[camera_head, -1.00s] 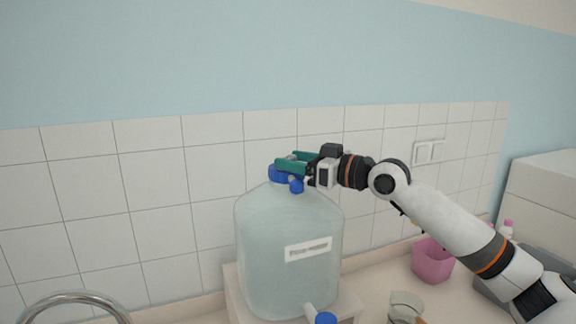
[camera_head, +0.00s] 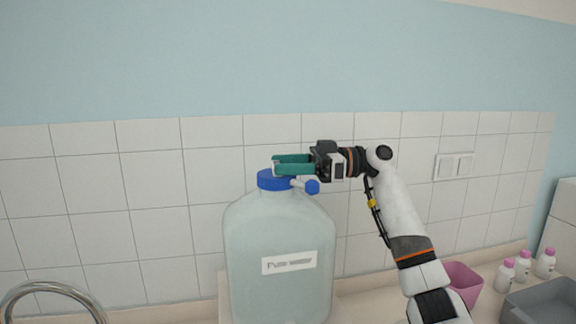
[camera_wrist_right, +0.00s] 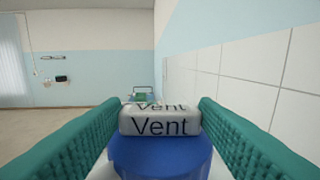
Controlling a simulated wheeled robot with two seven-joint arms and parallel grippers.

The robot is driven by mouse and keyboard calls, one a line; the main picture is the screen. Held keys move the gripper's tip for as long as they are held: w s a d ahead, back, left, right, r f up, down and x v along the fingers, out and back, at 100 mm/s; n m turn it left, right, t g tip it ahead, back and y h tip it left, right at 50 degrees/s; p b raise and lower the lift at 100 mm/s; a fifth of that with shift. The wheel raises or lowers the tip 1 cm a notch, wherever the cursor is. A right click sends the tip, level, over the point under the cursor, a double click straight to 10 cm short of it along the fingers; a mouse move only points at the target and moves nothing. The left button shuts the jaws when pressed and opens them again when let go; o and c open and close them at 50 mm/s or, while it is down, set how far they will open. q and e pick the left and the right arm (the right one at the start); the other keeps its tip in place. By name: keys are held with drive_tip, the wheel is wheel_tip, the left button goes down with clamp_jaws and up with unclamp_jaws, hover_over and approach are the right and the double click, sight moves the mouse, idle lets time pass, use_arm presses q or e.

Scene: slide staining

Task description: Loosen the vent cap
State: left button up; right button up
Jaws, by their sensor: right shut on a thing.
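The vent cap (camera_wrist_right: 160,122) is a white block marked "Vent" on top of the blue lid (camera_head: 268,181) of a large, clear jug (camera_head: 279,228). The lid also shows in the right wrist view (camera_wrist_right: 160,160). My right gripper (camera_head: 277,165) comes in from the right above the lid. Its green fingers are shut on the vent cap, one on each side of it in the wrist view. In the head view the fingers hide most of the cap. My left gripper is not in view.
A white stem with a blue knob (camera_head: 312,187) sticks out to the right by the lid. A pink container (camera_head: 463,280), small bottles (camera_head: 523,266) and a grey tray (camera_head: 545,302) are at right. A tap (camera_head: 55,290) is at left.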

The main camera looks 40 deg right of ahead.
drive_tip(key=shift+w+n+g+y, duration=0.1)
drive_tip(key=shift+n+g+y, duration=0.35)
drive_tip(key=shift+g, duration=0.25)
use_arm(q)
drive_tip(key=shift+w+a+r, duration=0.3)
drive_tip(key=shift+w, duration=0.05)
use_arm(e)
drive_tip(key=o, duration=1.4)
drive_tip(key=shift+d, duration=0.1)
drive_tip(key=shift+d, duration=0.3)
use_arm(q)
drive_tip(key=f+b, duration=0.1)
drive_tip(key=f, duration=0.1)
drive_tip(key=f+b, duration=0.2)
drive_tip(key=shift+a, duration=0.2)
use_arm(e)
drive_tip(key=v, duration=1.1)
drive_tip(key=shift+d, duration=0.2)
